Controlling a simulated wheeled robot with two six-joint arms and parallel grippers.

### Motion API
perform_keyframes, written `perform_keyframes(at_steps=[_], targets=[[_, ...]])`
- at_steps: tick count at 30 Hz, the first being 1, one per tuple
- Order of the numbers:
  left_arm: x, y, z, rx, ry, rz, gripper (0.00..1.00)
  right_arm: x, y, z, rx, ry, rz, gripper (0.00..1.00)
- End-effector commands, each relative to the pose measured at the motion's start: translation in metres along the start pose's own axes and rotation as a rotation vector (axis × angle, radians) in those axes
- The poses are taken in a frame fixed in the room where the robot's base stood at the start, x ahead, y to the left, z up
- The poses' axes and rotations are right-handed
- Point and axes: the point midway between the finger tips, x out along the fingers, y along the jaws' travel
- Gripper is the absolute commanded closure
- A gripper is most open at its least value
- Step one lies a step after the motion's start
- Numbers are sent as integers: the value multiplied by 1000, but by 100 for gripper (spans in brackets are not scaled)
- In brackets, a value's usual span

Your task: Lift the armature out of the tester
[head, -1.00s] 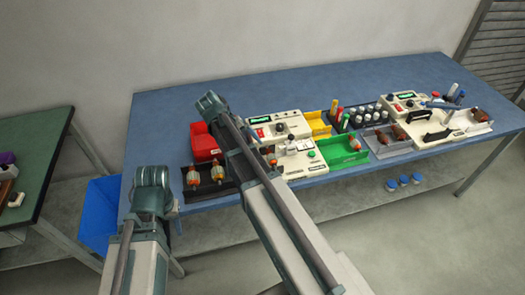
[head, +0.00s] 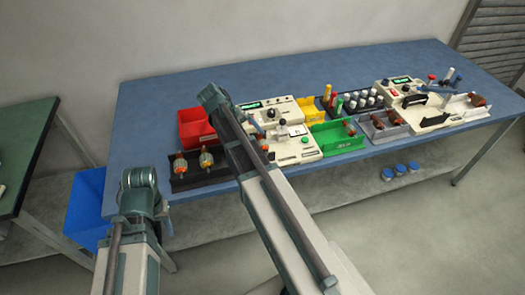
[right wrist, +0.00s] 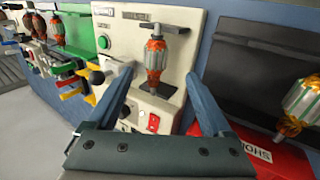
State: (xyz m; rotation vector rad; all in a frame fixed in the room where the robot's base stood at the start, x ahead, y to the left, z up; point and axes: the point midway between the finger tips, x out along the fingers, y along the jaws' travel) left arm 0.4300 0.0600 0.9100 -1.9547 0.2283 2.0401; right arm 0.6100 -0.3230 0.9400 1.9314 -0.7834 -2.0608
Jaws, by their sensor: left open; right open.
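The off-white tester (head: 300,147) stands at the front middle of the blue bench; my right arm hides its left part in the head view. In the right wrist view the armature (right wrist: 154,62), with orange windings and a grey shaft end, sits upright in the picture on the tester (right wrist: 188,22). My right gripper (right wrist: 159,80) is open and empty, its blue fingers spread on either side of the armature's lower end in the picture; I see no contact. In the head view my left gripper (head: 166,222) shows only partly behind my left arm, off the bench's front edge.
A black tray with two armatures (head: 206,159) and a red bin (head: 195,128) lie left of the tester. A green bin (head: 334,140) stands close on its right. A second tester (head: 418,120) is at the right. The bench's back left is clear.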

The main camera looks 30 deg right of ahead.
Motion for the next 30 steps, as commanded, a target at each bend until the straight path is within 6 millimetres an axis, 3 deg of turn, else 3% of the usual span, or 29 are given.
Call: perform_keyframes(at_steps=[1, 11, 21, 30], targets=[[9, 1, 0, 0, 0, 0, 50, 9, -2, 0, 1, 0, 0, 16], [14, 1, -1, 0, 0, 0, 50, 17, 1, -1, 0, 0, 0, 16], [49, 5, -3, 0, 0, 0, 50, 61, 6, -5, 0, 0, 0, 16], [49, 5, -3, 0, 0, 0, 50, 62, 8, -5, -1, 0, 0, 17]])
